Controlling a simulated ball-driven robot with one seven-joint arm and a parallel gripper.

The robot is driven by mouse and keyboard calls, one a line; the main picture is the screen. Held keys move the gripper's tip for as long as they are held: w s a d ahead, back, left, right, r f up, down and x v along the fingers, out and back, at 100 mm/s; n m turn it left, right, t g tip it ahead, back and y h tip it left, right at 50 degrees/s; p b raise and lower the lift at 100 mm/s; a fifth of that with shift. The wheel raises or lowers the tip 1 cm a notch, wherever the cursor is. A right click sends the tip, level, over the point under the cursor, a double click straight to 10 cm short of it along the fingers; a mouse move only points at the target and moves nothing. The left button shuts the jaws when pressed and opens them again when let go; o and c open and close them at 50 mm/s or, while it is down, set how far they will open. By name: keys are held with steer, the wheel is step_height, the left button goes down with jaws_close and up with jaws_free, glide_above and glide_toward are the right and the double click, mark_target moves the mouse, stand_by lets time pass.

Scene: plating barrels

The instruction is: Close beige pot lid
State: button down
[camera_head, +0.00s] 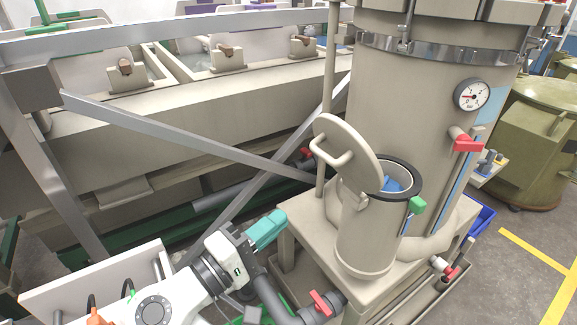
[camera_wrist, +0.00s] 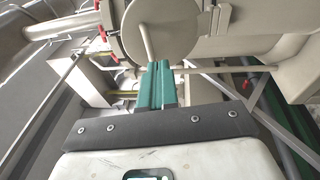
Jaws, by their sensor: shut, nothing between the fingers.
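The beige pot (camera_head: 368,235) stands on a beige base beside a large cylinder. Its round lid (camera_head: 352,150) is open, tilted up on the pot's left side. A bar handle (camera_head: 325,155) is on the lid's outer face. The pot's black-rimmed mouth is exposed, with something blue (camera_head: 394,184) inside. My gripper (camera_head: 280,218) is below and left of the lid, apart from the pot in the head view. In the wrist view, the lid (camera_wrist: 178,28) and its handle (camera_wrist: 147,42) appear just beyond my shut, empty teal fingers (camera_wrist: 157,66). The pot's mouth is hidden there.
The large beige cylinder (camera_head: 425,110) with a pressure gauge (camera_head: 472,95) rises behind the pot. A metal diagonal brace (camera_head: 185,138) crosses behind my arm. A grey pipe with a red valve handle (camera_head: 320,303) lies below my gripper. A green tab (camera_head: 417,205) sticks out at the pot's rim.

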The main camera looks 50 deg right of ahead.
mark_target(330, 164)
steer(key=shift+h, duration=0.3)
steer(key=p+x, duration=0.1)
steer(key=x, duration=0.2)
steer(key=r+p+x, duration=0.1)
steer(key=p+x, duration=0.1)
steer(key=x, duration=0.2)
steer(key=r+p+x, duration=0.1)
steer(key=x, duration=0.3)
steer(key=shift+w+a, duration=0.1)
steer(key=shift+d+p, duration=0.3)
steer(key=shift+d, duration=0.4)
steer(key=shift+d+r, duration=0.1)
